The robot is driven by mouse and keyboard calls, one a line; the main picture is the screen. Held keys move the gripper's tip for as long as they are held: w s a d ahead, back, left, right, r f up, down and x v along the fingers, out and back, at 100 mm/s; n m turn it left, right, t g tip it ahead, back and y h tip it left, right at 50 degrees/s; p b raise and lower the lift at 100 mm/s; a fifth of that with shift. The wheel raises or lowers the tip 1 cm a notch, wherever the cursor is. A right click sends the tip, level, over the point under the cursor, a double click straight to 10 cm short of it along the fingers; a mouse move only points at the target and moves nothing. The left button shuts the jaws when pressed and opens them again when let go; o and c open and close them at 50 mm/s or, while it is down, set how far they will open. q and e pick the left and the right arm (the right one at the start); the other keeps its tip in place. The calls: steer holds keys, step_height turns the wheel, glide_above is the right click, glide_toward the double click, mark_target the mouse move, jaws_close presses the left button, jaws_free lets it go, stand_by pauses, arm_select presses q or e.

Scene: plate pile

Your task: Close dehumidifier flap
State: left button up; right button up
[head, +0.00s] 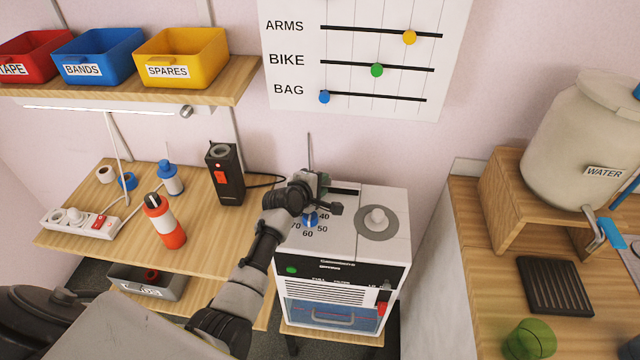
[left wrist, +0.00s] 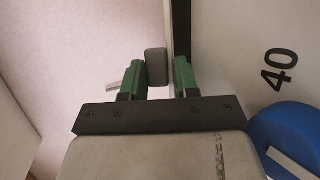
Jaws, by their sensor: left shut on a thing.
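The dehumidifier (head: 343,262) is a white box with a dark front band and a blue dial (head: 310,219) on top, partly behind my left gripper. A dark slot (head: 346,189) shows at the back of its top. A thin upright piece (head: 309,152) rises at the back left; it looks like the flap seen edge-on, standing open. My left gripper (head: 327,194) is over the top, behind the dial. In the left wrist view its green-padded fingers (left wrist: 158,78) are shut around a grey tab (left wrist: 156,66) beside a thin panel edge (left wrist: 168,35). My right gripper is not in view.
A black device with a red switch (head: 225,178) stands left of the dehumidifier on a wooden table. A red-and-white bottle (head: 163,222) and power strip (head: 82,222) are further left. A wooden counter with a water container (head: 580,150) is at right. A chart hangs behind.

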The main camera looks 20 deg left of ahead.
arm_select(q)
steer(key=shift+w+r, duration=0.1)
steer(key=shift+r, duration=0.1)
steer(key=o, duration=0.8)
steer(key=shift+f, duration=0.1)
steer(key=v, duration=1.1)
steer(key=shift+c, duration=0.5)
